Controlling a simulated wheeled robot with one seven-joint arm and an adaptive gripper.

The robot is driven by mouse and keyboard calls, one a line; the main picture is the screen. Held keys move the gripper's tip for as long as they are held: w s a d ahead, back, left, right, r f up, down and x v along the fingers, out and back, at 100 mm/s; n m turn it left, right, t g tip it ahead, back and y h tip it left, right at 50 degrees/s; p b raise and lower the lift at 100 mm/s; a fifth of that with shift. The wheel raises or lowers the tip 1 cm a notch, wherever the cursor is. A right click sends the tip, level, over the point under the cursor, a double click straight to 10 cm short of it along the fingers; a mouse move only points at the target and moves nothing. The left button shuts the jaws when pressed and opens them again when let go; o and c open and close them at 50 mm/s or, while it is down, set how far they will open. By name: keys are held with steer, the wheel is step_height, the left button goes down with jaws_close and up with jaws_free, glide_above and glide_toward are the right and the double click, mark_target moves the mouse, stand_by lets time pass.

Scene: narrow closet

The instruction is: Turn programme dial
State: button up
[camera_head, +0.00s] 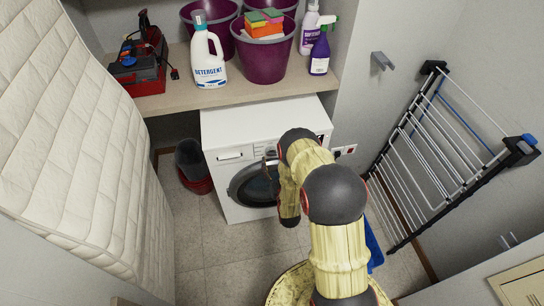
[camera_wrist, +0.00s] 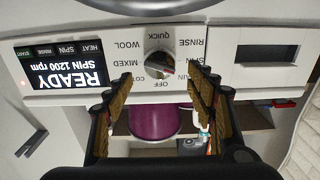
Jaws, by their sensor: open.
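I cannot tell exactly which label the dial points at. My gripper (camera_wrist: 161,80) is open, with one fingertip on each side of the dial; contact is not visible. In the head view my gripper (camera_head: 270,165) is by the machine's front, and my arm hides part of the panel. The display (camera_wrist: 62,66) reads READY, SPIN 1200 rpm.
A shelf (camera_head: 225,96) above the machine holds a detergent bottle (camera_head: 207,55), purple buckets (camera_head: 264,58) and a toolbox (camera_head: 140,75). A drying rack (camera_head: 445,150) leans at right, a mattress (camera_head: 70,130) stands at left. Some floor (camera_head: 220,250) is clear.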

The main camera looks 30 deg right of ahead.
mark_target(272, 154)
steer(key=shift+x, duration=2.05)
steer(key=c, duration=1.1)
steer(key=shift+c, duration=0.2)
steer(key=shift+f+m+b, duration=0.15)
steer(key=shift+m+b, duration=1.05)
steer(key=shift+d+m+b, duration=0.1)
steer(key=shift+m+b, duration=0.55)
steer(key=shift+m, duration=0.55)
steer(key=o, duration=1.1)
steer(key=shift+o, duration=0.2)
